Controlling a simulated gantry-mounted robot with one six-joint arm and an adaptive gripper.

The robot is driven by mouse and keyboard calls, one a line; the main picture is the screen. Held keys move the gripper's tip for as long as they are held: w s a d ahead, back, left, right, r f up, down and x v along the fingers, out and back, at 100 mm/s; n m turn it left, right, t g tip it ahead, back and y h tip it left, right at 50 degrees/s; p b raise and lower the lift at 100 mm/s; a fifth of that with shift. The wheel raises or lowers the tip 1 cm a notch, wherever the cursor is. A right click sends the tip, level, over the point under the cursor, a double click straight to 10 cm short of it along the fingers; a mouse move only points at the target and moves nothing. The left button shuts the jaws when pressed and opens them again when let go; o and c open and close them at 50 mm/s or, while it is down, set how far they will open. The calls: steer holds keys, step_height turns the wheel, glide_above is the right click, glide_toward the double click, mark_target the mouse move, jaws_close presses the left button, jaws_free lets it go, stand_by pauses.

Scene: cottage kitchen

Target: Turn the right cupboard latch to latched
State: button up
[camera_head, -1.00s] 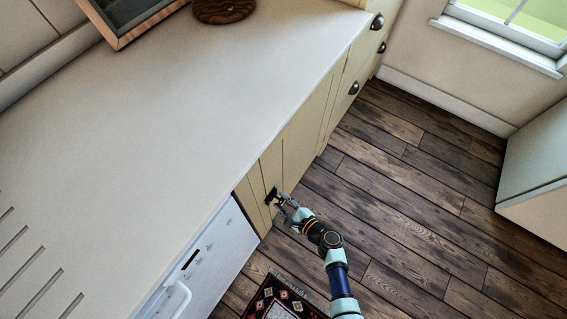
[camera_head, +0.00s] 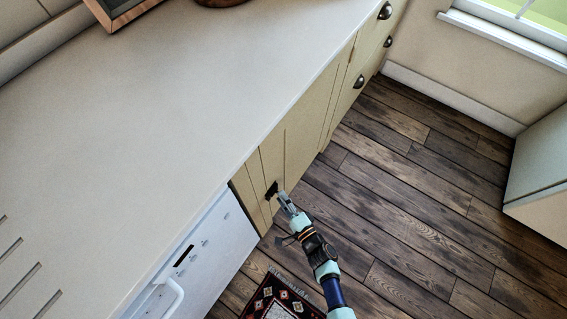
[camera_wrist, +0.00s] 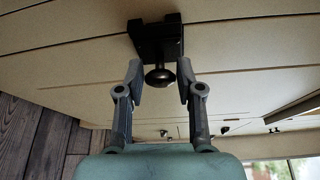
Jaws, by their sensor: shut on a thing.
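The right cupboard latch (camera_head: 271,190) is a small black fitting on the cream cupboard front, below the counter edge. In the wrist view the black latch body (camera_wrist: 155,38) is near the top middle, with a round dark knob (camera_wrist: 160,77) sticking out toward me. My gripper (camera_head: 282,200) is at the latch; in the wrist view my gripper (camera_wrist: 160,75) has one finger on each side of the knob and is shut on it. The fingers partly hide the latch in the head view, and I cannot tell its turned position.
The white dishwasher (camera_head: 200,255) stands left of the cupboard. The long pale counter (camera_head: 150,130) runs above it. A patterned rug (camera_head: 280,300) lies on the dark wood floor (camera_head: 400,215), which is open to the right. Drawers with cup handles (camera_head: 358,82) are farther along.

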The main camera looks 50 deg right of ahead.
steer(key=shift+f+n, duration=0.1)
steer(key=shift+n, duration=0.5)
steer(key=o, duration=1.2)
steer(key=shift+c, duration=0.2)
steer(key=shift+s, duration=0.1)
steer(key=v, duration=1.2)
steer(key=shift+f, duration=0.2)
